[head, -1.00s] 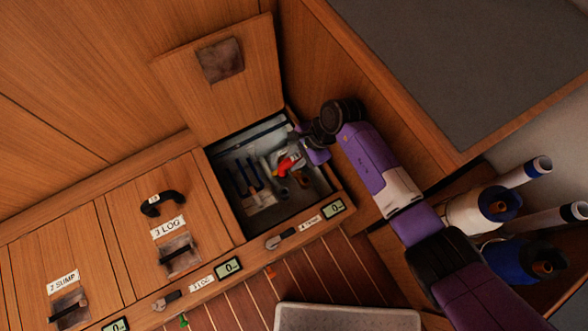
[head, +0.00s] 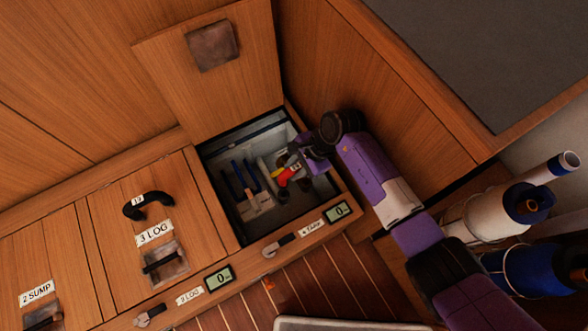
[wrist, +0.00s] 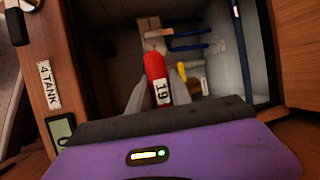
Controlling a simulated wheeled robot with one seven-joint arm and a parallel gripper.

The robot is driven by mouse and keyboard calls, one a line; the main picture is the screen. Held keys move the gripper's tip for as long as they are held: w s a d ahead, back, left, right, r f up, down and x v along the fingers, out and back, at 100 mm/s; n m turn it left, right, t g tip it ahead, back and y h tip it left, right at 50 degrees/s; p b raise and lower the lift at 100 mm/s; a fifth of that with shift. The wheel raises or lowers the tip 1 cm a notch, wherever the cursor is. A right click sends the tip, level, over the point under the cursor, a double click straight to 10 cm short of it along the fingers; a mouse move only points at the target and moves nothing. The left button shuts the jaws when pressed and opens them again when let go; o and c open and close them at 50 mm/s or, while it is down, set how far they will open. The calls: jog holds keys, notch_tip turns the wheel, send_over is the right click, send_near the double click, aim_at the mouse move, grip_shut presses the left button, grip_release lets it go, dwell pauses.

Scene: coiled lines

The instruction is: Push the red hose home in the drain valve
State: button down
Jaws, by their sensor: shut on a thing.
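The red hose (wrist: 154,66) bears a white tag marked 19 (wrist: 162,92). In the head view the red hose (head: 286,177) is inside the open locker. My gripper (wrist: 156,90) is shut on the red hose, a finger on either side near the tag. In the head view my gripper (head: 300,160) reaches in from the right. A yellow part (wrist: 182,72), perhaps the drain valve's lever, lies right of the hose in the wrist view. The hose's far end meets pale fittings (wrist: 153,42); I cannot tell whether it is seated in the valve.
Blue-edged fittings (head: 245,178) and a pale pipe (head: 264,170) share the locker. Its lid (head: 205,85) stands open behind. The front rim (head: 310,228) carries a label and a small display (head: 338,211). Closed lids lie left; a wooden side wall stands close right.

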jog(key=shift+f+b, duration=2.8)
jog(key=shift+b, duration=0.1)
jog(key=shift+s+a+p, duration=0.1)
jog(key=shift+p, duration=0.85)
jog(key=shift+f+b, duration=1.4)
jog(key=shift+f, duration=0.65)
jog(key=c, duration=0.7)
grip_release()
jog(key=shift+r, duration=0.1)
notch_tip(320, 180, up, 7)
jog(key=p, duration=0.7)
jog(key=shift+p, duration=0.35)
